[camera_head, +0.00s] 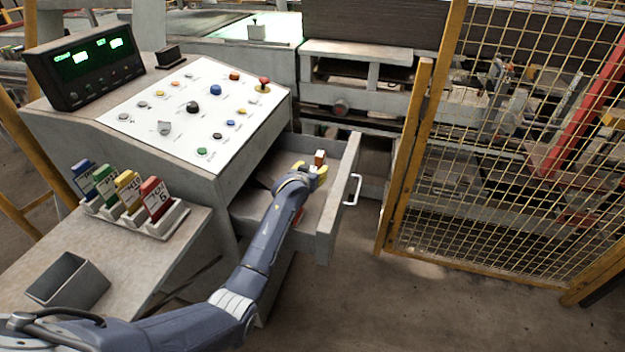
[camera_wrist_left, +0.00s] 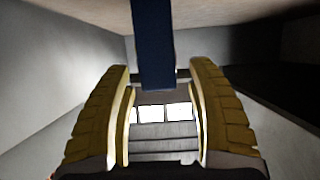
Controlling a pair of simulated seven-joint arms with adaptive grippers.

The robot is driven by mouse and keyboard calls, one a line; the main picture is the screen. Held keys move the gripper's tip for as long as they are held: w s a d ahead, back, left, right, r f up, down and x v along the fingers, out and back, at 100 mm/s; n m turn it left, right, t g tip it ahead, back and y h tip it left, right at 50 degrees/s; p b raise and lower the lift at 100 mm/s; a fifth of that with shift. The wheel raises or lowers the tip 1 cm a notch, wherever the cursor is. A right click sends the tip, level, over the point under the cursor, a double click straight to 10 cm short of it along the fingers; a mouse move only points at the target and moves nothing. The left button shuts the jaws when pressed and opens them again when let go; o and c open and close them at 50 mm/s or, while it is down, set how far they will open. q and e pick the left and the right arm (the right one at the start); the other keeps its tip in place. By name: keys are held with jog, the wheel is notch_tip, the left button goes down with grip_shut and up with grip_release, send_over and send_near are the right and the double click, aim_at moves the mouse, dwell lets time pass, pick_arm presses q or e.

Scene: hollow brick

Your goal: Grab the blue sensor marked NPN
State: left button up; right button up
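My left arm reaches into the open drawer (camera_head: 327,226) under the control panel. My left gripper (camera_head: 314,171) has yellow fingers, and in the head view a small brown and white thing (camera_head: 319,158) shows at its tips. In the left wrist view, a dark blue bar (camera_wrist_left: 153,45) hangs down from the top, between the two fingers (camera_wrist_left: 160,110). Gaps show on both sides of it, so the fingers look open around it. No NPN mark is readable on it. A blue labelled piece (camera_head: 83,179) stands in a rack on the left; its lettering is unclear.
The rack (camera_head: 165,229) also holds green, yellow and red labelled pieces. A grey open bin (camera_head: 68,282) stands at the front left. The drawer walls surround the gripper closely. A yellow-framed mesh fence (camera_head: 500,150) stands to the right. Floor is clear below.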

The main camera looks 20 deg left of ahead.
pick_arm(q)
grip_shut()
jog(key=shift+r, duration=0.1)
dwell(0.5)
